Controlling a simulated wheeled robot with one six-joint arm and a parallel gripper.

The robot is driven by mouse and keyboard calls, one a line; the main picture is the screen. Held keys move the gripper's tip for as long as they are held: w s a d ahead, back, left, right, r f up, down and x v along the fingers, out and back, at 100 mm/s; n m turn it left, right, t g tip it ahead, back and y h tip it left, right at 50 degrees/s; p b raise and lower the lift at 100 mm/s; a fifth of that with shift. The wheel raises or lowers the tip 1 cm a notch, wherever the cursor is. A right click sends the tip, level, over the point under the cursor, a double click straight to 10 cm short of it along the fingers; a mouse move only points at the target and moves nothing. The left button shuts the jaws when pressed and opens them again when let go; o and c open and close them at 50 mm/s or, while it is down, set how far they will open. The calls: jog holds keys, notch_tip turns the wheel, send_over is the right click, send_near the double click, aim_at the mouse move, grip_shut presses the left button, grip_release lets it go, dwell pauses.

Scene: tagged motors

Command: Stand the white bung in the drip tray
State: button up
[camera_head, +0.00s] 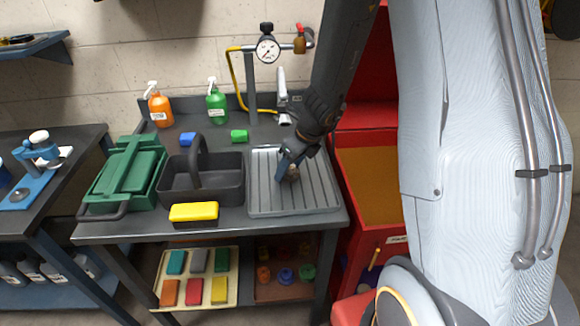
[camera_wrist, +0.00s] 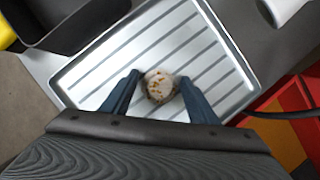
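The white bung (camera_wrist: 160,86), round-topped and marked with brown stains, is between the fingers of my gripper (camera_wrist: 160,80) in the wrist view. A narrow gap seems to show on each side, so the fingers look open around it. The grey ribbed drip tray (camera_wrist: 228,88) lies directly beneath. In the head view the drip tray (camera_head: 262,200) is on the right of the bench, and my gripper (camera_head: 290,165) points down over its middle. The bung (camera_head: 293,173) is partly hidden there by the fingers. Its base is hidden, so contact with the tray is unclear.
A dark tote (camera_head: 177,185) with a handle stands left of the tray, with a yellow block (camera_head: 194,212) at its front. A pipe with a gauge (camera_head: 268,50) and tap rises behind. A red bin (camera_head: 372,190) stands to the right.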

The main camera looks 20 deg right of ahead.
jog(key=shift+o, duration=0.5)
jog(key=shift+r, duration=0.15)
jog(key=p+v, duration=0.3)
jog(key=v, duration=0.8)
jog(key=s+a+r+n+h, duration=0.1)
jog(key=s+n, duration=0.6)
jog(key=n, duration=0.7)
jog(key=s+a+r+n+g+h, duration=0.1)
jog(key=s+n, duration=0.6)
jog(key=n, duration=0.8)
jog(key=shift+s+a+g+h, duration=0.15)
jog(key=shift+s+g+h, duration=0.1)
jog(key=shift+g+h, duration=0.05)
jog(key=shift+r, duration=0.1)
